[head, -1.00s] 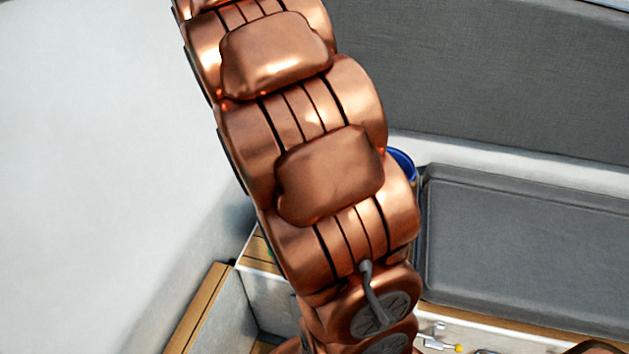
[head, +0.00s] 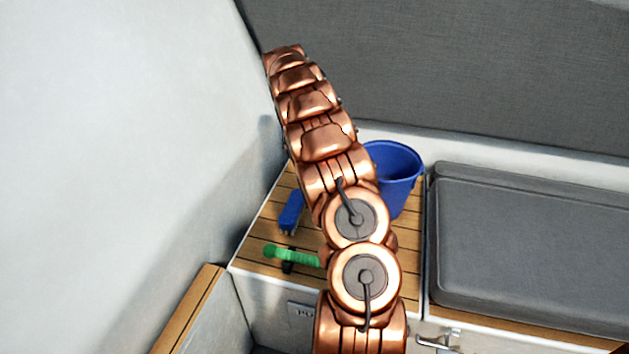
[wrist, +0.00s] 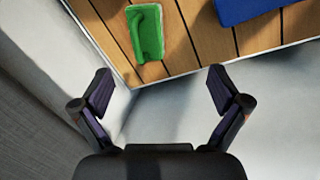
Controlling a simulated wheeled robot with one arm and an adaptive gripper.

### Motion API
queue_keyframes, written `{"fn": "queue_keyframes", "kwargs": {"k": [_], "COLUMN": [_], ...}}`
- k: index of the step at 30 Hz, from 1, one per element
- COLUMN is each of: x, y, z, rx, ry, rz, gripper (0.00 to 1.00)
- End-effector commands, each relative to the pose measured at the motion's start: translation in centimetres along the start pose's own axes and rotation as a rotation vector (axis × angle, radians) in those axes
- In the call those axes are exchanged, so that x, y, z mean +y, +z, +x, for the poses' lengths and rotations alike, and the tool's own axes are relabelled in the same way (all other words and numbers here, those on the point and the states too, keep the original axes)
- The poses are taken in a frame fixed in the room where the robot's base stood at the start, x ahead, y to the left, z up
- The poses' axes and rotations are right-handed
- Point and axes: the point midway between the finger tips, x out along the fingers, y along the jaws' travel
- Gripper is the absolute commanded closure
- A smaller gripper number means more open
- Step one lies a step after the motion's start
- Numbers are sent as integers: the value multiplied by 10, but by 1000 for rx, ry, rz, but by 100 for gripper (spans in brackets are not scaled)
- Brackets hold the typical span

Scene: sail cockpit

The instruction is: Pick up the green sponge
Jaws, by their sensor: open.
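A green object (head: 290,256) lies on the slatted wooden top near its front left corner, with something dark under it. It shows from above in the wrist view (wrist: 146,32) as a green slab with a raised strip along one side. It is the only green thing I see, but I cannot tell surely that it is a sponge. My gripper (wrist: 160,85) is open and empty in the wrist view. The green object is beyond its fingertips, slightly left of the middle, and not touched. In the head view my gripper cannot be made out.
A blue block-like object (head: 291,213) lies behind the green object; part of it shows in the wrist view (wrist: 245,10). A blue bucket (head: 398,172) stands at the back right. A pale wall (head: 110,140) bounds the left. A grey cushion (head: 530,255) lies right.

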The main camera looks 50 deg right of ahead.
Motion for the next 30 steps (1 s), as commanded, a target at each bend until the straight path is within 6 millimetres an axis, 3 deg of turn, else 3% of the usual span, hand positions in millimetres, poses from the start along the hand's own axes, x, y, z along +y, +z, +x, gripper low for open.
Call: {"fn": "queue_keyframes", "kwargs": {"k": [1, 6, 30], "x": [7, 23, 30], "y": [-3, -9, -13], "z": [20, 52, 119], "rx": [9, 35, 46], "ry": [-4, -13, -20], "rz": [-6, -29, -39], "gripper": [2, 2, 2]}}
